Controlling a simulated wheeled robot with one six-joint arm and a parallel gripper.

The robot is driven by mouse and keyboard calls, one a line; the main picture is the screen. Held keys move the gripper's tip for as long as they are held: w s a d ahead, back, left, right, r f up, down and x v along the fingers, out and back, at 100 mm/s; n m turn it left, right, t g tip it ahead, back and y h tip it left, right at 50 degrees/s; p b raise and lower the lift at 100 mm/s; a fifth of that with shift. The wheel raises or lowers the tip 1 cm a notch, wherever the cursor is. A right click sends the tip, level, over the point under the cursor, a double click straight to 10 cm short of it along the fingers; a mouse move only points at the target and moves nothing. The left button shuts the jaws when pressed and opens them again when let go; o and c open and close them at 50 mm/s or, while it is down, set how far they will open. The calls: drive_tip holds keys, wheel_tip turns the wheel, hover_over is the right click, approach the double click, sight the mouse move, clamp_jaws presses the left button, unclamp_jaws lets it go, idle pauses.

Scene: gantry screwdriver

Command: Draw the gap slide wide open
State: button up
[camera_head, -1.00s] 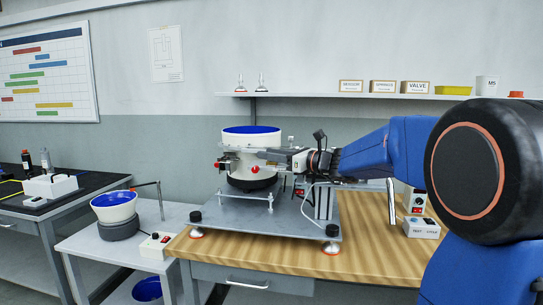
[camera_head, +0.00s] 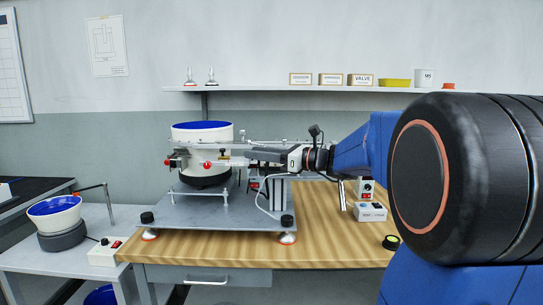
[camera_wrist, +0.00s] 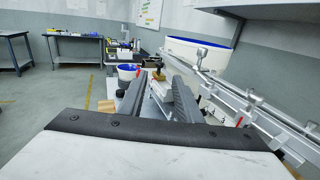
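The feeder machine has a white bowl with a blue inside (camera_head: 202,134) on a grey metal plate (camera_head: 190,213). My gripper (camera_head: 247,154) points left beside the rail, right of the bowl. In the wrist view my gripper (camera_wrist: 156,66) has its two dark fingers apart. A small brass piece with a dark knob (camera_wrist: 158,74) and a pale block show between or beyond them. I cannot tell for certain which part is the gap slide, or whether a finger touches it.
A silver rail (camera_wrist: 225,97) runs close along the right of my fingers in the wrist view. A shelf (camera_head: 300,89) with labelled boxes is above the bench. A small control box (camera_head: 371,211) stands on the wooden bench. A second blue bowl (camera_head: 54,212) is at left.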

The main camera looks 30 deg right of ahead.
drive_tip(key=shift+v, duration=2.15)
drive_tip(key=s+a+f+n+g+h, duration=0.2)
drive_tip(key=s+a+f+n+g, duration=0.6)
drive_tip(key=s+a+f+n, duration=0.6)
drive_tip(key=s+d+f+n+g+h, duration=0.1)
drive_tip(key=s+d+f+n+h, duration=0.3)
drive_tip(key=s+f+n+h, duration=0.4)
drive_tip(key=s+f+n, duration=0.5)
drive_tip(key=s+n, duration=0.1)
drive_tip(key=s, duration=0.1)
drive_tip(key=shift+s+f+g+h, duration=0.2)
drive_tip(key=shift+f+g+h, duration=0.1)
drive_tip(key=shift+f+h, duration=0.1)
drive_tip(key=shift+d, duration=0.1)
